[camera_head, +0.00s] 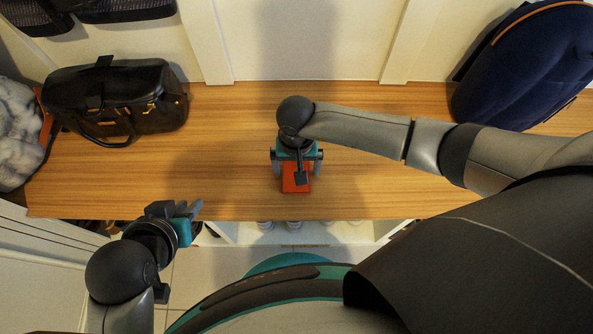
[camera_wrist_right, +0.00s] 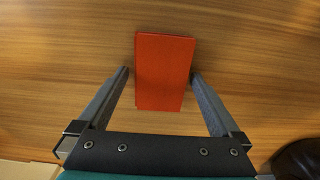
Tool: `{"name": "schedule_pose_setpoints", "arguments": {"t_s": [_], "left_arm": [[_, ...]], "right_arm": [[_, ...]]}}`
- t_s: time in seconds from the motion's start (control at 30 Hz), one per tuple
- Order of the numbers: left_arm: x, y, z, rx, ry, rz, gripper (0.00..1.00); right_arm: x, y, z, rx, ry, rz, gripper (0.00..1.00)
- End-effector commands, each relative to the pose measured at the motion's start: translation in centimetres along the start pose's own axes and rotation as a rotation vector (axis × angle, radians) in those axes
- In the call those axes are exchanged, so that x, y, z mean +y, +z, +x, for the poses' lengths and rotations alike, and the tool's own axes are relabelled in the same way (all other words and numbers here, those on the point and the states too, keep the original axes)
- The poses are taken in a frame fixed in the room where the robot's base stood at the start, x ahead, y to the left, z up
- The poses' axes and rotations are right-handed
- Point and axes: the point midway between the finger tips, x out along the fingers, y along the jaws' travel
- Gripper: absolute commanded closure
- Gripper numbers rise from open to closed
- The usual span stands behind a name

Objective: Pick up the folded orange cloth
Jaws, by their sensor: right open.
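The folded orange cloth (camera_head: 293,184) lies flat on the wooden bench top, partly hidden under my right gripper (camera_head: 297,172) in the head view. In the right wrist view the cloth (camera_wrist_right: 164,72) is a red-orange rectangle, its lower half between the two open fingers of the right gripper (camera_wrist_right: 160,73). One finger is on each side, with a narrow gap at the left and a very small one at the right. The height of the fingertips above the wood cannot be told. My left gripper (camera_head: 200,218) is open and empty, off the bench's front edge at lower left.
The wooden bench (camera_head: 390,190) is clear around the cloth. A black bag (camera_head: 115,100) stands at the left, beside a grey fluffy item (camera_head: 18,135). A navy backpack (camera_head: 530,65) leans at the right. White wall posts stand behind. Cubbies with shoes show below the front edge.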

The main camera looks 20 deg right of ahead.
Motion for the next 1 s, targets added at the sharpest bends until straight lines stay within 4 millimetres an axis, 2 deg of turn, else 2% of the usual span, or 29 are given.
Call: {"name": "schedule_pose_setpoints", "arguments": {"t_s": [0.1,0.73,1.0], "left_arm": [[0.0,0.02,-0.01,-0.001,0.0,0.0,0.78],[-0.01,0.08,0.01,-0.003,0.0,0.001,0.78],[-0.02,0.09,-0.01,-0.004,-0.001,0.001,0.78]], "right_arm": [[-0.01,0.02,-0.01,0.0,0.0,0.0,0.0],[-0.01,0.02,-0.03,0.0,0.0,0.0,0.71],[-0.02,0.01,-0.07,0.0,0.0,0.0,0.73]]}}
